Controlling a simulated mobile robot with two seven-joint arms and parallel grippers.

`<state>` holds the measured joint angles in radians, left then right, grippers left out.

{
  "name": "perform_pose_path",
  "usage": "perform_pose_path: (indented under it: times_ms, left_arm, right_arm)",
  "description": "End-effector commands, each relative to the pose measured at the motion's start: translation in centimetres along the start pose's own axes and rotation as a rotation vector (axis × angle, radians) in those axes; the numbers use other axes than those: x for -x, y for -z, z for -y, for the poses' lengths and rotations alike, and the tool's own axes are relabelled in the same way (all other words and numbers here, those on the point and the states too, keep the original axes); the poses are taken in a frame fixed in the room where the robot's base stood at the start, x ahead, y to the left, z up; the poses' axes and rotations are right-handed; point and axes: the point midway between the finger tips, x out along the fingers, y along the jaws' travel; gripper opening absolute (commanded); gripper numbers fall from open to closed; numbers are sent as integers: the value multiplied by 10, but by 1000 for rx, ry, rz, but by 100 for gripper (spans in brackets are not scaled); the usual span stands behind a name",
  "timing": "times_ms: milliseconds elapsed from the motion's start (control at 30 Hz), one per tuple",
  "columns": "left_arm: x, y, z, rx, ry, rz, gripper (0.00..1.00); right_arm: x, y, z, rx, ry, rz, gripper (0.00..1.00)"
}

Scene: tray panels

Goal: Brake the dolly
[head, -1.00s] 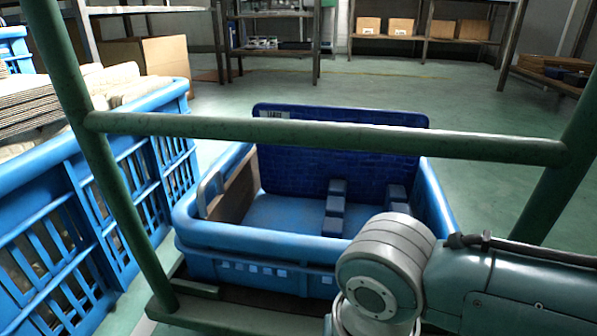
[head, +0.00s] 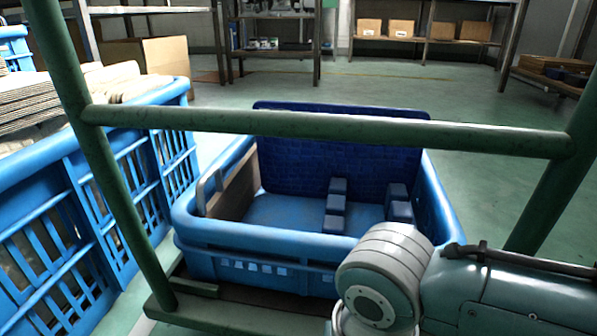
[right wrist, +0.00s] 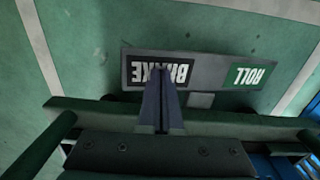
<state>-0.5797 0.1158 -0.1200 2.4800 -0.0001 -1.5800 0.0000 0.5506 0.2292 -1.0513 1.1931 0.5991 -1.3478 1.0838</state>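The dolly's green tubular frame (head: 320,127) stands in front of me in the head view, with a wooden deck edge (head: 215,318) low down. In the right wrist view a grey plate (right wrist: 210,73) carries a black BRAKE label (right wrist: 143,71) and a green ROLL label (right wrist: 244,76), both upside down. A small grey tab (right wrist: 201,100) sits at the plate's lower edge, nearer ROLL. My right gripper (right wrist: 167,84) has its fingers together, overlapping the BRAKE label in the picture; I cannot tell whether they touch it. No object shows between the fingers. My left gripper is out of view.
A blue crate (head: 225,238) with dark blue blocks (head: 337,205) sits on the dolly. A large blue crate (head: 60,200) of stacked sheets stands close on the left. Shelves line the back. The green floor (head: 490,170) beyond and to the right is clear.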

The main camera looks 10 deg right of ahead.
Motion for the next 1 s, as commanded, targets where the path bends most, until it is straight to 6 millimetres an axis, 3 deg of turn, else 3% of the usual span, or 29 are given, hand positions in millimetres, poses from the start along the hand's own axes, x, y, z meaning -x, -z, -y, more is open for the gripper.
perform_pose_path:
  times_ms: [1000]
  left_arm:
    - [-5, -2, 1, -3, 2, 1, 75]
  right_arm:
    - [-16, 0, 1, 0, 3, 1, 0]
